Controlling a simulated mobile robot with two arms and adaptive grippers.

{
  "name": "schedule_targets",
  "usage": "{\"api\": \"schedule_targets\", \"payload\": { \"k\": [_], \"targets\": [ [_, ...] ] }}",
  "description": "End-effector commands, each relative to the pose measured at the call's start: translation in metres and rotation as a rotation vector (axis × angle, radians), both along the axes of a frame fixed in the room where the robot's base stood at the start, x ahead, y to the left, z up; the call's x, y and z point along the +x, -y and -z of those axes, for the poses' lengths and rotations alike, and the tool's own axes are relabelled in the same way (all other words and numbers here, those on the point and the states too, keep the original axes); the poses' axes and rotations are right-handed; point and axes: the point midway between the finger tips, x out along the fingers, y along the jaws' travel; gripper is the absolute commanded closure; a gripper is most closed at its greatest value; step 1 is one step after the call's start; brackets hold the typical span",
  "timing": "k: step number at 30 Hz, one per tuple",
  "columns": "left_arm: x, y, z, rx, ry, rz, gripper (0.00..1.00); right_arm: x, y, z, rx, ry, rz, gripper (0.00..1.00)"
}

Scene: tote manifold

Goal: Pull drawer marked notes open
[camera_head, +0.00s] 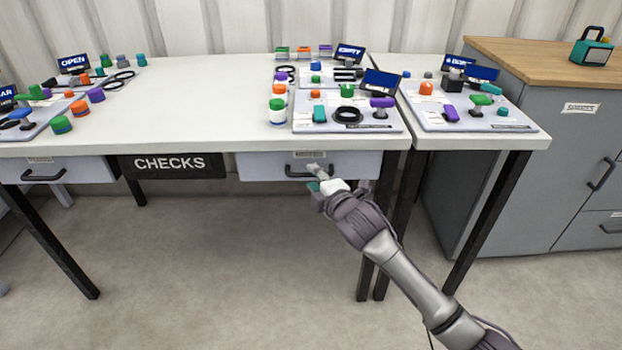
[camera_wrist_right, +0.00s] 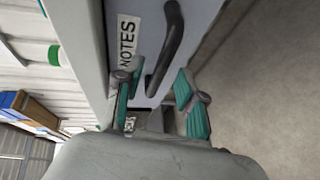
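The drawer marked NOTES (camera_head: 352,165) is a pale grey front under the right part of the long white table. It looks shut. Its label (camera_wrist_right: 128,42) reads NOTES in the right wrist view. Its black bar handle (camera_wrist_right: 168,45) also shows in the head view (camera_head: 296,173). My right gripper (camera_head: 317,176) is at the right part of this handle. In the right wrist view its teal fingers (camera_wrist_right: 157,92) are apart, with one end of the handle between them. I cannot tell whether they touch it. My left gripper is out of view.
A black CHECKS sign (camera_head: 172,164) hangs left of the drawer, and another handled drawer (camera_head: 75,171) is further left. Black table legs (camera_head: 380,225) stand right of my gripper. A grey cabinet (camera_head: 540,160) is at the right. The floor in front is clear.

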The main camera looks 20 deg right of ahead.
Motion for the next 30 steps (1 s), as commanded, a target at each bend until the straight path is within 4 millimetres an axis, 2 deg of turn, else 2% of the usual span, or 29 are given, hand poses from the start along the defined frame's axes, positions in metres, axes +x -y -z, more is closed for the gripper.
{"api": "schedule_targets", "payload": {
  "k": [6, 16, 23, 30],
  "targets": [
    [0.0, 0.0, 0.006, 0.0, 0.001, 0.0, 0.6, 0.021, -0.002, 0.004, 0.001, 0.001, 0.0, 0.61],
    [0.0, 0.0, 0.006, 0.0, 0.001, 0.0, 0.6, 0.023, -0.003, 0.005, 0.0, 0.0, 0.0, 0.61],
    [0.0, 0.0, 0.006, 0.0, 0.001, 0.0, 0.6, 0.023, -0.003, 0.005, 0.001, 0.0, 0.0, 0.99],
    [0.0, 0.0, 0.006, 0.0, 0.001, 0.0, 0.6, 0.023, -0.002, 0.005, 0.001, 0.0, 0.0, 1.0]
  ]
}}
